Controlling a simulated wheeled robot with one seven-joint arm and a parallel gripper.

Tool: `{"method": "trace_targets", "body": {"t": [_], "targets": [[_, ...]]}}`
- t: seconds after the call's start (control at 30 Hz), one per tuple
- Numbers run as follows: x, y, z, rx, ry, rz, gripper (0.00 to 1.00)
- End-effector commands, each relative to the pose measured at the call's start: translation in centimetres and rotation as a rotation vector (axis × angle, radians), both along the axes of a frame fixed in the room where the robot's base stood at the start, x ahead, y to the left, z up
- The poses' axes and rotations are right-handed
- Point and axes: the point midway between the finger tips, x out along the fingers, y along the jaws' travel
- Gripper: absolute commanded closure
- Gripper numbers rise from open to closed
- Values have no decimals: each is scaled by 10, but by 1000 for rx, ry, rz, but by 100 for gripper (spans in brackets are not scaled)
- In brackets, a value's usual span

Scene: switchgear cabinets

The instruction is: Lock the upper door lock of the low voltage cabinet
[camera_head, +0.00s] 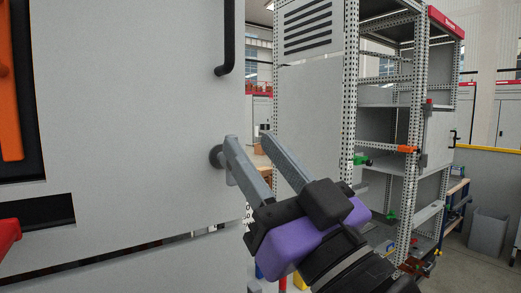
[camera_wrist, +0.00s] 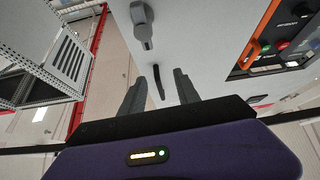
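The low voltage cabinet door (camera_head: 130,110) is a large flat grey panel at the left of the head view. A round grey door lock (camera_head: 216,156) sits near its right edge. In the wrist view the lock (camera_wrist: 142,25) shows as a grey knob with a lever, near the top. My gripper (camera_head: 248,137) is open and empty, with its left finger partly covering the lock in the head view. In the wrist view the gripper (camera_wrist: 167,70) has its fingertips short of the lock, which is not between them. I cannot tell the lock's turn position.
A black door handle (camera_head: 226,40) is above the lock; it also shows in the wrist view (camera_wrist: 157,82). An orange handle (camera_head: 10,90) is at the far left. An open perforated frame cabinet (camera_head: 352,110) stands at the right. A grey bin (camera_head: 489,228) stands on the floor.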

Motion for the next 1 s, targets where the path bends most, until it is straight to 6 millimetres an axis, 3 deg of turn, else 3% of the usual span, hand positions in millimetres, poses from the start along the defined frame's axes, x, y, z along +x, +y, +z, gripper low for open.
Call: {"method": "trace_targets", "body": {"t": [0.1, 0.27, 0.7, 1.0], "targets": [[10, 15, -20, -40, 101, 25, 62], [19, 17, -33, -54, 168, 26, 62], [64, 47, -10, -51, 173, 26, 62], [78, 56, -5, -50, 173, 26, 62]]}}
